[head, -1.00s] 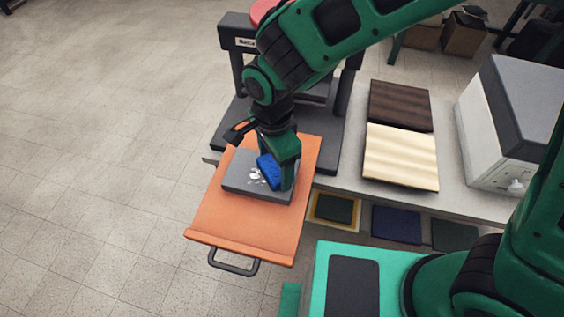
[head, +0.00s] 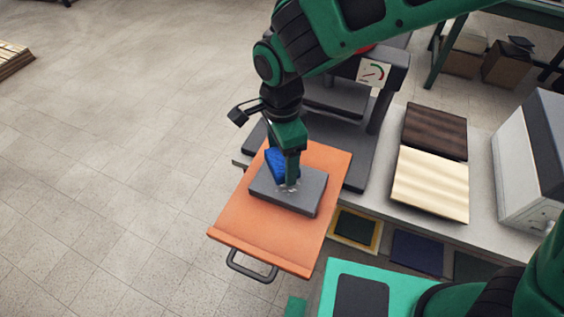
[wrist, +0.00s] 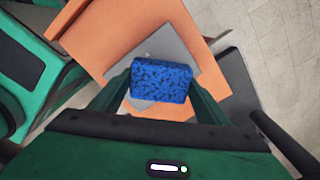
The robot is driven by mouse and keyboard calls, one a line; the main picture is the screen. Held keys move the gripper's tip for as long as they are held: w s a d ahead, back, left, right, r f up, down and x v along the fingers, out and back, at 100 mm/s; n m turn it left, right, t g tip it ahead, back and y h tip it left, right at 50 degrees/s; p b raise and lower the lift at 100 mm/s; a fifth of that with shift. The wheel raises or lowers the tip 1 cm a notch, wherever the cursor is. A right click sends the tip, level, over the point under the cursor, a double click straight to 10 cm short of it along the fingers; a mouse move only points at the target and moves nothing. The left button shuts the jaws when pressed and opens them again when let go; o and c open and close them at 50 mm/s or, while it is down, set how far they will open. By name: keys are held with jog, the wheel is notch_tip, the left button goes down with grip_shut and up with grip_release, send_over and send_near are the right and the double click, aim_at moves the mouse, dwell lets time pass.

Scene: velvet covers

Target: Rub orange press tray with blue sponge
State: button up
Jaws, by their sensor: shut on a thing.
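The orange press tray (head: 250,222) is pulled out in front of the dark press, with a black handle at its near end. A grey slab (head: 312,190) lies on the tray. My gripper (head: 289,178) is shut on the blue sponge (head: 275,163) over the slab. Whether the sponge touches the slab is hard to tell. A few whitish marks (head: 288,187) show on the slab beside the gripper. In the wrist view the sponge (wrist: 162,80) sits between the fingers, with the grey slab (wrist: 170,40) and orange tray (wrist: 105,45) behind it.
The press (head: 365,150) with a dial stands behind the tray. A dark brown panel (head: 435,130) and a cream panel (head: 430,183) lie on the bench to the right, near a white and grey box (head: 530,160). Open floor lies to the left.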

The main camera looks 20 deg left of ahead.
aim_at(282, 159)
jog(key=shift+r, duration=1.95)
